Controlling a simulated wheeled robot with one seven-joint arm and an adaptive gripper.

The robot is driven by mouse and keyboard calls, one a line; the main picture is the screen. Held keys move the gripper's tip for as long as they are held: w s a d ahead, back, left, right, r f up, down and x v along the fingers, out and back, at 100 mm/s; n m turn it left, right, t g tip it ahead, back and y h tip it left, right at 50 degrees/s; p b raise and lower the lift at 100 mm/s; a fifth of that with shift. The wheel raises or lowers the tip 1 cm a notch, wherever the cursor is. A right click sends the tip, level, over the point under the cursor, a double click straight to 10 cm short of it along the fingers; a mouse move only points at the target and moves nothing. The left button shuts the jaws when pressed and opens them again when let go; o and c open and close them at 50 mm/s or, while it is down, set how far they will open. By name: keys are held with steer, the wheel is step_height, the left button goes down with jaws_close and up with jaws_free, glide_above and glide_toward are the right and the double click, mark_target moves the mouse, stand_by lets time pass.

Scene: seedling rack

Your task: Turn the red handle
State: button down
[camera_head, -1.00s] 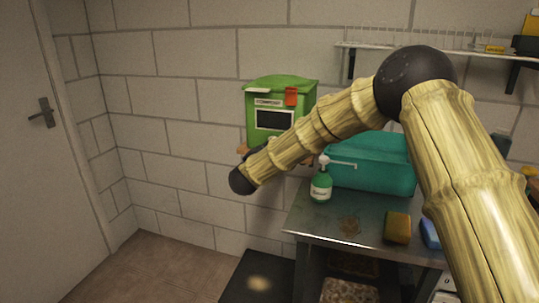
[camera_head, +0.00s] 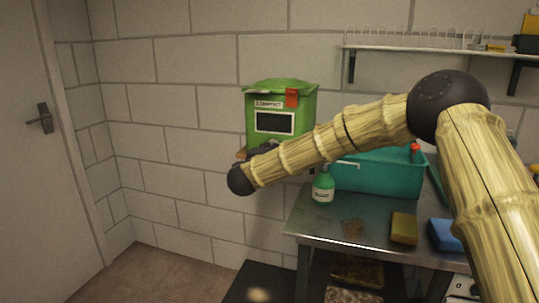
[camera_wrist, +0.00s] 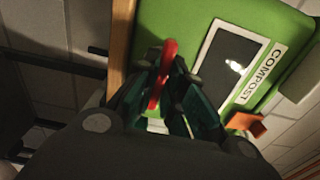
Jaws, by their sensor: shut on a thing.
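The red handle (camera_wrist: 163,72) shows in the wrist view on the front of the green compost box (camera_wrist: 180,22), near its wooden edge. My gripper (camera_wrist: 164,98) is shut on the red handle, with its two dark fingers on either side of it. In the head view the green box (camera_head: 281,98) hangs on the block wall, with a dark window and an orange-red tab at its top right. There my gripper (camera_head: 262,150) is just below the window, largely behind my arm, and the handle is hidden.
A steel table (camera_head: 330,228) stands below and to the right of the box. A wire rack shelf (camera_head: 430,48) is above.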

steer(key=shift+f, duration=0.2)
stand_by(0.3)
steer(key=c, duration=1.5)
jaws_free()
steer(key=shift+r, duration=0.1)
steer(key=shift+s, duration=0.1)
steer(key=v, duration=1.2)
